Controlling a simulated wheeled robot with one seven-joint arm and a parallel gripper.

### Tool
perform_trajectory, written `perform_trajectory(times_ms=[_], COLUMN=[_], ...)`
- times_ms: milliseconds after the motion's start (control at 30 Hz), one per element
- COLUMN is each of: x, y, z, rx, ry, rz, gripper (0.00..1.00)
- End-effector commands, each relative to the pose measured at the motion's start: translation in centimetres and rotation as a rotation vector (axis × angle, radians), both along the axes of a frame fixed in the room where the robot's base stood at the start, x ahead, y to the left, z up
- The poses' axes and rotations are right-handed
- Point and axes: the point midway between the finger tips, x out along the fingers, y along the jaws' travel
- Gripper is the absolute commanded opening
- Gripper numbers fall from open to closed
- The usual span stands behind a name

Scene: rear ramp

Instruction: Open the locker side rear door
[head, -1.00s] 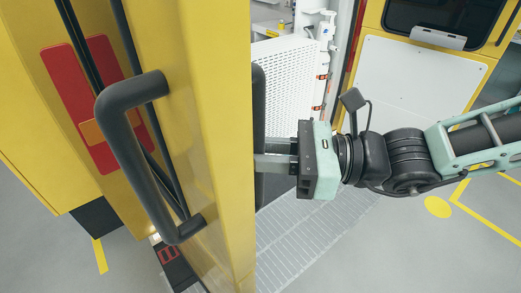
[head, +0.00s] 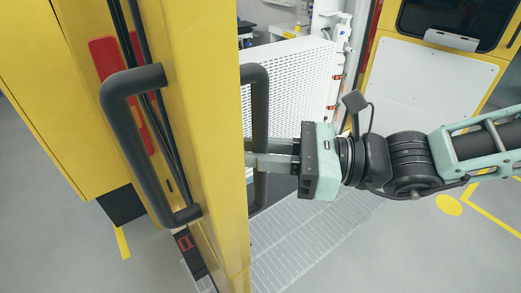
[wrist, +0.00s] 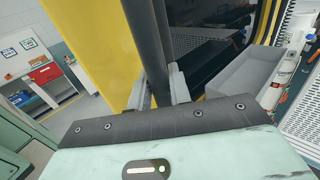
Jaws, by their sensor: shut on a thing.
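The yellow door (head: 205,130) stands nearly edge-on to the head view, away from the vehicle's yellow body. A dark bar handle (head: 112,110) sticks out from its left face, and a second dark handle (head: 262,105) from its right face. My gripper (head: 257,160) comes in from the right and is shut on the right handle. In the wrist view its fingers (wrist: 162,88) lie on either side of the dark handle bar (wrist: 149,45), with yellow door surface (wrist: 92,45) behind. The fingertips are partly hidden by the handle and door edge.
Another yellow door (head: 430,85), with a white panel and a window, stands at the right. A perforated white ramp panel (head: 295,85) stands upright behind the held handle. A grey grated step (head: 300,240) lies below. Grey floor is clear at lower right.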

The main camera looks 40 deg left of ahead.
Motion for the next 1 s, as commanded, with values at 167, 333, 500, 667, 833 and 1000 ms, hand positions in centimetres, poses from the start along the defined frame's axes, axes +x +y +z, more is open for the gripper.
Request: perform_trajectory(times_ms=[167, 333, 500, 667, 833, 1000], x=[-0.1, -0.1, -0.1, -0.1, 0.6, 2.3], y=[0.0, 0.0, 0.0, 0.0, -1.1, -4.1], z=[0.1, 0.0, 0.0, 0.0, -0.2, -0.3], rx=[0.003, 0.001, 0.0, 0.0, 0.0, 0.0], ry=[0.001, 0.0, 0.0, 0.0, 0.0, -0.002], rz=[0.002, 0.002, 0.002, 0.001, -0.002, -0.005], gripper=[0.39, 0.39, 0.39, 0.39, 0.39, 0.39])
